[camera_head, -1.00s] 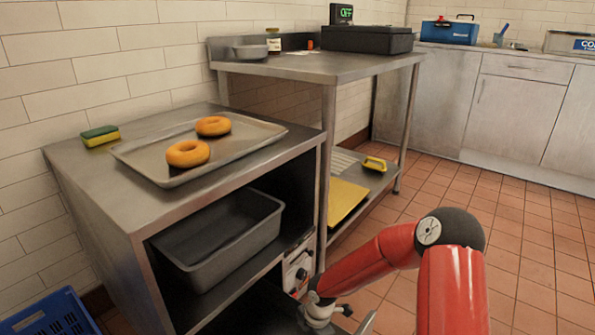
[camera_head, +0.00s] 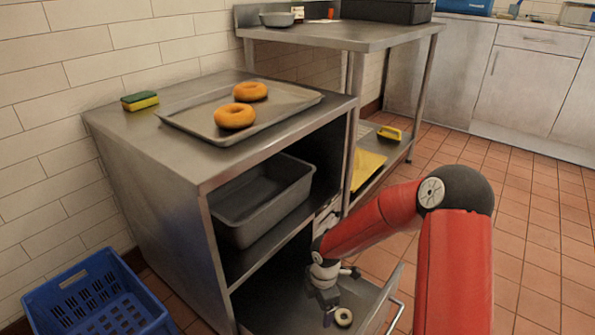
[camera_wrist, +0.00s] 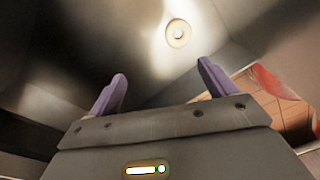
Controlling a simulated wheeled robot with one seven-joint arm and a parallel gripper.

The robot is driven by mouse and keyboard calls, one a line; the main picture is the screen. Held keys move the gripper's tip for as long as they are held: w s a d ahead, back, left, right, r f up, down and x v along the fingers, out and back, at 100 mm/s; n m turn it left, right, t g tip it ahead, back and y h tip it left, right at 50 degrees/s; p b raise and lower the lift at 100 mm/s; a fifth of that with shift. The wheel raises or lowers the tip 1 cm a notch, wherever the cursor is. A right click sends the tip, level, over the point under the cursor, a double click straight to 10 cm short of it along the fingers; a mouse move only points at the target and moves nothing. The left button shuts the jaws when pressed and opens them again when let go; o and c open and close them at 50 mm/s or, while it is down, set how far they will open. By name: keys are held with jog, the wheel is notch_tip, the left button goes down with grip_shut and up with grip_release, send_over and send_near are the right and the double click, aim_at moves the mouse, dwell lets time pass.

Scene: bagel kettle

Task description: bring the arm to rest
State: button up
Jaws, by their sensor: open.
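My gripper (camera_head: 330,308) is low inside an open drawer (camera_head: 372,300) at the bottom of the steel cabinet. In the wrist view its two purple fingers (camera_wrist: 161,73) stand wide apart with nothing between them. A small pale ring (camera_head: 343,317), like an unbaked bagel, lies on the drawer's floor close to the gripper. In the wrist view the pale ring (camera_wrist: 178,33) lies beyond the fingertips, apart from them. My red arm reaches down to the drawer from the right.
The drawer's walls and front handle (camera_head: 396,312) surround the gripper. The steel cabinet (camera_head: 150,190) holds a grey bin (camera_head: 262,205); on top are a tray (camera_head: 285,100) with two orange bagels (camera_head: 235,116) and a sponge (camera_head: 139,100). A blue crate (camera_head: 95,300) stands lower left. The tiled floor at right is clear.

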jog(key=s+d+r+m+t+h+p, duration=0.1)
jog(key=s+d+r+m, duration=0.3)
jog(key=r, duration=0.7)
jog(key=s+d+r+m+t+h+p, duration=0.15)
jog(key=d+r+m, duration=0.35)
jog(key=r, duration=0.6)
jog(key=s+r+m+t+y+p, duration=0.2)
jog(key=s+r+m+t, duration=0.1)
jog(key=s+r+m, duration=1)
notch_tip(320, 180, up, 3)
jog(key=shift+s+d+f+t+p, duration=0.1)
jog(key=shift+s+d+t+p, duration=0.25)
jog(key=shift+s, duration=0.9)
jog(key=shift+a, duration=0.1)
